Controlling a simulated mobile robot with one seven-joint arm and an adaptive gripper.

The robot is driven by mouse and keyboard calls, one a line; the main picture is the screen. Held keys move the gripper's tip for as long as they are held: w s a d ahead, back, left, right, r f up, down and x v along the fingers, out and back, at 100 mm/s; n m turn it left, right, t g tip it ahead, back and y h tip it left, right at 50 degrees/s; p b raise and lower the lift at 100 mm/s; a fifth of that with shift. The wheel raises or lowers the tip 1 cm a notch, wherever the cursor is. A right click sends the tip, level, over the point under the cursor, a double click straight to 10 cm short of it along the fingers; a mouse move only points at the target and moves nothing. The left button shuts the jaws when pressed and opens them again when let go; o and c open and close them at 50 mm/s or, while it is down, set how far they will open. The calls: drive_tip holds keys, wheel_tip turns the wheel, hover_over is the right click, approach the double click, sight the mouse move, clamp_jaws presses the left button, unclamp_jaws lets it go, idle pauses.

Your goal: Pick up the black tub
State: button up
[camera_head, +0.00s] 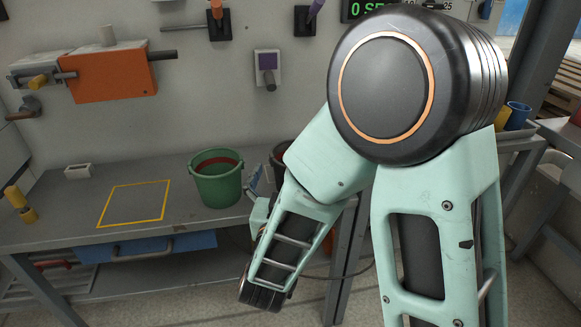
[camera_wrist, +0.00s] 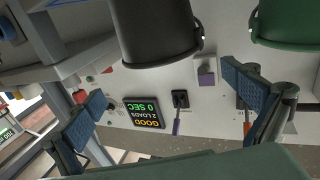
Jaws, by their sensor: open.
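The black tub (camera_wrist: 155,38) fills the top middle of the wrist view, which shows the scene upside down. In the head view only a small part of the black tub (camera_head: 281,153) shows; my arm hides the rest. My gripper (camera_wrist: 165,90) is open, its two blue-padded fingers wide apart. The tub's body appears in line with the gap between them, and nothing is held. In the head view my arm hides most of the gripper. I cannot tell the exact distance from fingers to tub.
A green tub (camera_head: 217,180) stands on the grey bench (camera_head: 60,215), left of the black tub; it also shows in the wrist view (camera_wrist: 288,25). A yellow square outline (camera_head: 134,203) marks empty bench further left. A small white block (camera_head: 78,171) lies behind it.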

sight(276, 154)
drive_tip(key=shift+y, duration=0.3)
drive_tip(key=w, duration=0.1)
drive_tip(key=w+f, duration=0.1)
drive_tip(key=w, duration=0.1)
drive_tip(key=w+f, duration=0.1)
drive_tip(key=shift+w+a+f+b, duration=0.15)
drive_tip(key=shift+a+b, duration=0.15)
drive_tip(key=shift+w+d+b, duration=0.25)
drive_tip(key=shift+w, duration=1.1)
drive_tip(key=shift+w+d+b, duration=0.2)
drive_tip(key=shift+w, duration=1.15)
drive_tip(key=shift+c, duration=0.3)
drive_tip(key=c, duration=1.5)
drive_tip(key=shift+c, duration=0.6)
